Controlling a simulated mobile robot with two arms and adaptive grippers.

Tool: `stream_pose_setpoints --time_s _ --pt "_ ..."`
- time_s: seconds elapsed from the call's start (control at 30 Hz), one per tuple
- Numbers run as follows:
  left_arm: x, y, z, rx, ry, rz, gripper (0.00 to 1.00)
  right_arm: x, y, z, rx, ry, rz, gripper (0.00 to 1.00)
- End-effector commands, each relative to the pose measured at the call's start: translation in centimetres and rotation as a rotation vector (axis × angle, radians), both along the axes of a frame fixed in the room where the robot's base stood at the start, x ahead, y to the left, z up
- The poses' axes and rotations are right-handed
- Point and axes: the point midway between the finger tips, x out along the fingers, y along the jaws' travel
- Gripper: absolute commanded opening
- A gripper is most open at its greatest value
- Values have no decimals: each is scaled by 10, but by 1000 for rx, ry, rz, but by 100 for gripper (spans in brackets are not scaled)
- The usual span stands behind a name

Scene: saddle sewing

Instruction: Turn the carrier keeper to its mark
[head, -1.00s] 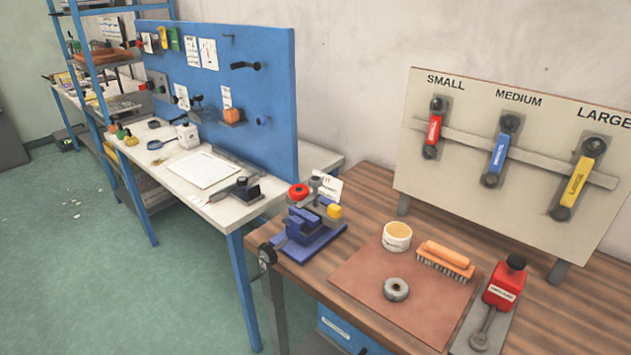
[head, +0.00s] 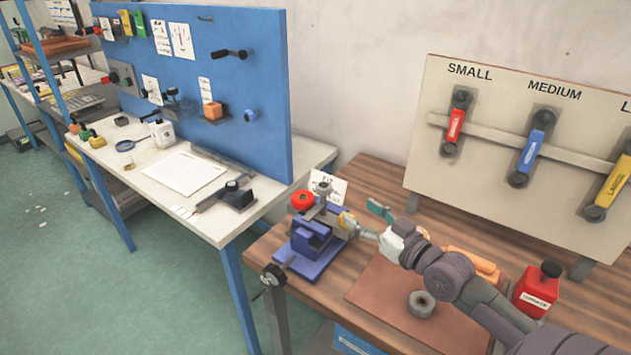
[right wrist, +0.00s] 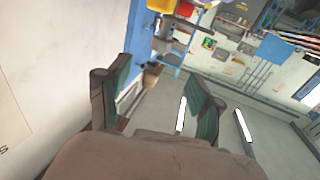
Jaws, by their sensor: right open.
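A small fixture with a blue base (head: 312,252) stands at the left end of the wooden bench. My right gripper (head: 369,222) is open and empty, just right of the yellow piece; contact cannot be made out. My left gripper is not in view.
A red bottle (head: 536,290) stands at right. A board with coloured handles (head: 535,150) rises behind. A blue pegboard (head: 225,90) stands left.

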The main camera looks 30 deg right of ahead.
Motion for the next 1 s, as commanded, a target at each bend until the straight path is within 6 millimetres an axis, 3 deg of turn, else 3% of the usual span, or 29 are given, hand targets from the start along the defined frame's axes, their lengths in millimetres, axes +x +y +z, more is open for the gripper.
stream_pose_setpoints --time_s 0.2,0.3,0.63,1.0 --pt "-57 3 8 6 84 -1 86 35 4 4 2 -3 -2 66" --pt "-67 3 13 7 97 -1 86 56 7 5 1 -4 -1 66" --pt "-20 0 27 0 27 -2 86 114 15 2 0 1 0 66" --pt "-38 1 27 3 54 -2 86 129 18 0 -1 2 1 66"
